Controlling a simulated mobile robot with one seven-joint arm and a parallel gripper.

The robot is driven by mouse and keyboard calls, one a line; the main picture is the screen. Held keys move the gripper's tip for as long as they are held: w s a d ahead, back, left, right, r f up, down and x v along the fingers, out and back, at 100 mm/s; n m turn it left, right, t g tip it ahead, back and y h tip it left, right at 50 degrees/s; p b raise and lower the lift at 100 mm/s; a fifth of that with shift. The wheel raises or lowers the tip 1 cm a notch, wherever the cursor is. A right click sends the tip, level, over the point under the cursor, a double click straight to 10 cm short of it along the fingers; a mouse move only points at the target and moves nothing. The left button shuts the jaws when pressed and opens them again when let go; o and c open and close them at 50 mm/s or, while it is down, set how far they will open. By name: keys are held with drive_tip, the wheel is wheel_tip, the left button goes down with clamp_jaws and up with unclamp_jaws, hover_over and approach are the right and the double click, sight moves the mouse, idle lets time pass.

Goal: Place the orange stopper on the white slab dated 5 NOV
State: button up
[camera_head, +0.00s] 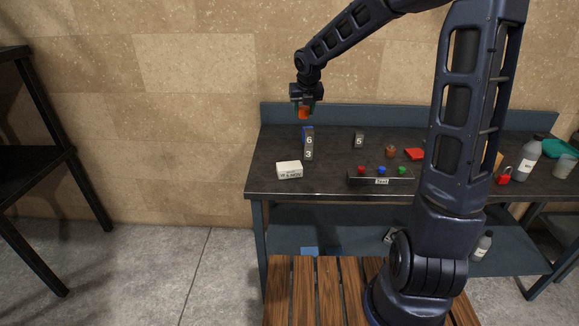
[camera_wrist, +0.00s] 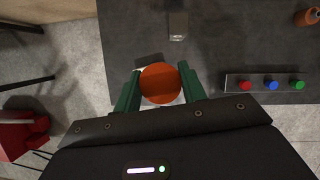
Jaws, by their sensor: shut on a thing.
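The orange stopper (camera_head: 303,113) is held in my gripper (camera_head: 305,104), high above the table's left part. In the wrist view the stopper (camera_wrist: 160,84) shows as a round orange face between the two green fingers of my gripper (camera_wrist: 158,88), which are shut on it. The white slab (camera_head: 289,170) lies near the front left of the dark table, with dark print ending in what looks like NOV. In the wrist view the stopper and fingers hide most of the slab, with only pale slivers showing.
An upright block marked 6 and 3 (camera_head: 308,145) stands just behind the slab. A button panel (camera_head: 381,177) with red, blue and green buttons lies to its right. A block marked 5 (camera_head: 359,140), a bottle (camera_head: 526,160) and a red padlock (camera_head: 504,176) stand farther right.

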drive_tip(key=n+y, duration=0.1)
drive_tip(key=n, duration=0.1)
hover_over(288, 163)
drive_tip(key=s+d, duration=0.1)
drive_tip(key=shift+n+g, duration=0.3)
drive_tip(key=f, duration=1.9)
drive_tip(key=shift+s+a+f, duration=0.1)
drive_tip(key=shift+s+a, duration=0.1)
drive_tip(key=o, duration=1)
drive_tip(key=shift+f, duration=0.1)
drive_tip(key=shift+c, duration=0.2)
drive_tip(key=v, duration=1.2)
